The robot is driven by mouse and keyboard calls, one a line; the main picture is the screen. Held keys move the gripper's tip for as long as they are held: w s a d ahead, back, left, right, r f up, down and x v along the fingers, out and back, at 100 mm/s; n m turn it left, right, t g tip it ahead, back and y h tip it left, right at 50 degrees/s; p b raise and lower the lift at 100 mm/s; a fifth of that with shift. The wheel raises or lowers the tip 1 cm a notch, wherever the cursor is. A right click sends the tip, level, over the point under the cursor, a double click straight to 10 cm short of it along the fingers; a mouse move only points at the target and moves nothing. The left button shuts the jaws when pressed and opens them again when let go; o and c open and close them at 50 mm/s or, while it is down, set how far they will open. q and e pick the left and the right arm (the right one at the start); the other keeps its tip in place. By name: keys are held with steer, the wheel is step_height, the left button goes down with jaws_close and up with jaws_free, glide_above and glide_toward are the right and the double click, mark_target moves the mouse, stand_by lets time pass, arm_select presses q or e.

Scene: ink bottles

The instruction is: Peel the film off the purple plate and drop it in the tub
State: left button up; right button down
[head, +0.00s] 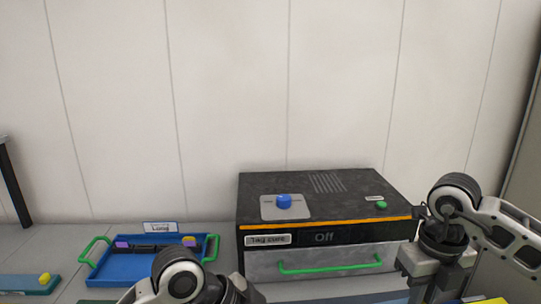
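I cannot pick out the film, the purple plate or the tub with certainty. Small purple pieces (122,244) show in a blue tray (135,268) at the lower left. My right gripper (436,288) hangs downward at the lower right, in front of the right end of a black box; its fingertips run to the bottom edge, and whether it holds anything is unclear. Only part of my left arm shows at the bottom centre-left; its gripper is not visible.
A black box (320,188) with a blue knob (284,201), a green button and a green-handled drawer front (330,264) stands against the wall and reads "Off". The tray has green handles and a name card. A teal item (22,285) with a yellow knob lies far left.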

steer(key=shift+r, duration=2.65)
